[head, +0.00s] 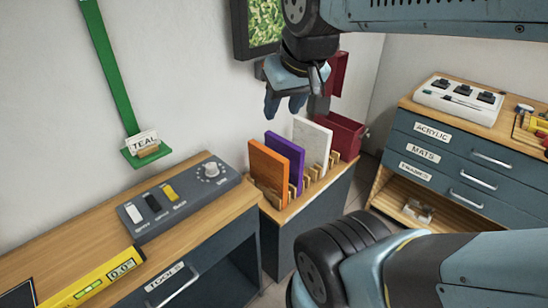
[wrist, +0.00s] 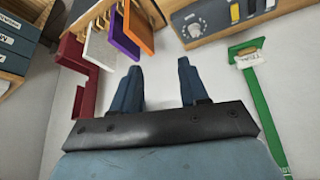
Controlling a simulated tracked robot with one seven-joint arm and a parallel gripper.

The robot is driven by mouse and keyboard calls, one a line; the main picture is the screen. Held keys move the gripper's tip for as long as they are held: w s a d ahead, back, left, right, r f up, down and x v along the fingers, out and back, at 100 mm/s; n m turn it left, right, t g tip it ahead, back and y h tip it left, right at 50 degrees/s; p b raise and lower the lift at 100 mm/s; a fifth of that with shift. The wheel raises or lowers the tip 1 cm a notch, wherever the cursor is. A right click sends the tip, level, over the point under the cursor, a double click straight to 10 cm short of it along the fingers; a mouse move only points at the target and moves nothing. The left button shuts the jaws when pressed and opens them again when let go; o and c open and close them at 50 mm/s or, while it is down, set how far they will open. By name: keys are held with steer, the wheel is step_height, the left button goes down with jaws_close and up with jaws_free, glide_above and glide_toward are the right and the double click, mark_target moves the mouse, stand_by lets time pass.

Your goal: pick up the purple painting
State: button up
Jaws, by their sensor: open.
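The purple painting (head: 286,158) is a thin upright panel in a slotted wooden rack, between an orange panel (head: 267,168) and a white panel (head: 312,142). In the wrist view the purple painting (wrist: 124,42) shows near the top, beyond the fingers and left of centre. My gripper (head: 285,108) hangs above and behind the panels near the wall in the head view, apart from them. Its two fingers (wrist: 160,75) are spread with nothing between them.
A wooden rack (head: 322,172) with several slots tops a low cabinet. A red box (head: 340,135) stands behind it. A control panel (head: 180,195) sits on the left bench. A green bracket (head: 146,155) is on the wall. Drawers (head: 450,150) stand at right.

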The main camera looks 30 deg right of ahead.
steer(key=o, duration=0.3)
steer(key=shift+w+f, duration=0.15)
steer(key=shift+f, duration=0.1)
steer(key=w+f+m+g+y, duration=0.5)
steer(key=w+f+m, duration=0.15)
steer(key=f, duration=0.35)
steer(key=m+t+y, duration=0.1)
steer(key=m+t, duration=1.5)
steer(key=m, duration=1)
glide_toward(292, 145)
steer(key=shift+n, duration=0.25)
steer(key=shift+f+x, duration=0.15)
steer(key=shift+x, duration=1.5)
steer(key=shift+f+x, duration=0.2)
steer(key=shift+x, duration=1.45)
steer(key=shift+f+x, duration=0.15)
steer(key=shift+x, duration=1.5)
